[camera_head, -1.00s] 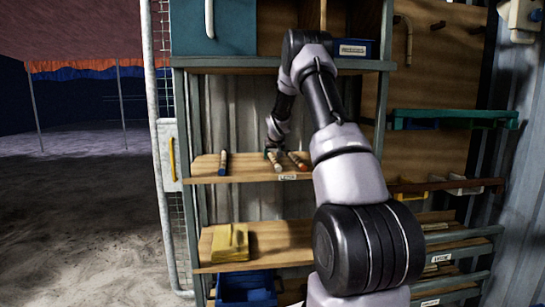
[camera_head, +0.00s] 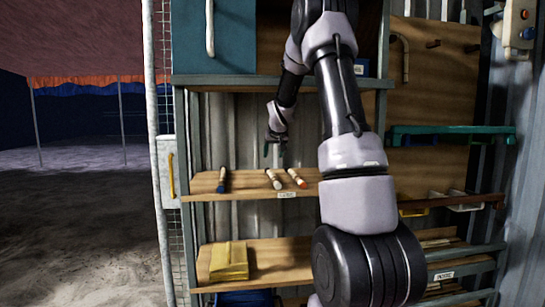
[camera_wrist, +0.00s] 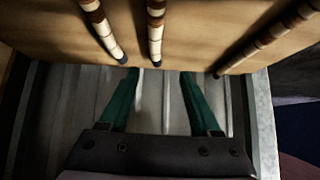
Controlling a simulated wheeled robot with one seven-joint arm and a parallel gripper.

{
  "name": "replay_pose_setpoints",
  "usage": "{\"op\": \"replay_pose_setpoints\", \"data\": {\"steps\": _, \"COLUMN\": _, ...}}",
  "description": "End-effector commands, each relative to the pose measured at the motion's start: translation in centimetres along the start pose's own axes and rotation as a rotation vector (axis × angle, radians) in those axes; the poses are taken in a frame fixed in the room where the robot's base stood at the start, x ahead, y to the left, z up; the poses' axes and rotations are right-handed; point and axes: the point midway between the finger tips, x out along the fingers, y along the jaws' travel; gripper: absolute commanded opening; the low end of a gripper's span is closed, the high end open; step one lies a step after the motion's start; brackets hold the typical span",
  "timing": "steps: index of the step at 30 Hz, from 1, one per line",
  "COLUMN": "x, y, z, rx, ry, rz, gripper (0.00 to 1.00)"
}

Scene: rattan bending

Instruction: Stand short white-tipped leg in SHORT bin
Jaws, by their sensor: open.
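The white-tipped leg (camera_head: 273,179) lies on a wooden shelf board (camera_head: 240,188), between a blue-tipped leg (camera_head: 222,181) and a red-tipped leg (camera_head: 297,178). The red-tipped one is closer to it. My gripper (camera_head: 275,153) hangs above the board behind the white-tipped leg, empty. In the wrist view its green fingers (camera_wrist: 159,76) are apart. There the middle leg (camera_wrist: 155,35) ends just beyond the gap between the fingertips; a leg lies on either side. The white tip is not visible there. I cannot make out which container is the SHORT bin.
A teal cabinet (camera_head: 235,40) stands above. Metal posts (camera_head: 188,150) flank the shelves. A green rail (camera_head: 450,130) is on the right.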

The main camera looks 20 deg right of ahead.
Motion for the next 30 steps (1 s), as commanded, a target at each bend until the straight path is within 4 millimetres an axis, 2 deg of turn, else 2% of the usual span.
{"op": "replay_pose_setpoints", "data": {"steps": 1, "x": -2.8, "y": -0.8, "z": 0.0, "rx": 0.009, "ry": 0.002, "rz": -0.009, "gripper": 0.64}}
{"op": "replay_pose_setpoints", "data": {"steps": 4, "x": -8.8, "y": -2.3, "z": 1.3, "rx": 0.036, "ry": -0.018, "rz": -0.030, "gripper": 0.64}}
{"op": "replay_pose_setpoints", "data": {"steps": 8, "x": -16.6, "y": -4.1, "z": 4.7, "rx": 0.077, "ry": -0.055, "rz": -0.068, "gripper": 0.64}}
{"op": "replay_pose_setpoints", "data": {"steps": 12, "x": -24.1, "y": -5.6, "z": 9.6, "rx": 0.116, "ry": -0.098, "rz": -0.117, "gripper": 0.64}}
{"op": "replay_pose_setpoints", "data": {"steps": 15, "x": -28.8, "y": -6.4, "z": 13.7, "rx": 0.143, "ry": -0.130, "rz": -0.158, "gripper": 0.64}}
{"op": "replay_pose_setpoints", "data": {"steps": 19, "x": -33.5, "y": -7.0, "z": 19.3, "rx": 0.170, "ry": -0.173, "rz": -0.212, "gripper": 0.64}}
{"op": "replay_pose_setpoints", "data": {"steps": 21, "x": -35.3, "y": -7.2, "z": 21.9, "rx": 0.181, "ry": -0.192, "rz": -0.237, "gripper": 0.64}}
{"op": "replay_pose_setpoints", "data": {"steps": 24, "x": -37.0, "y": -7.4, "z": 24.7, "rx": 0.192, "ry": -0.215, "rz": -0.266, "gripper": 0.64}}
{"op": "replay_pose_setpoints", "data": {"steps": 27, "x": -37.8, "y": -7.5, "z": 26.4, "rx": 0.198, "ry": -0.229, "rz": -0.281, "gripper": 0.64}}
{"op": "replay_pose_setpoints", "data": {"steps": 30, "x": -38.0, "y": -7.5, "z": 27.0, "rx": 0.200, "ry": -0.237, "rz": -0.287, "gripper": 0.64}}
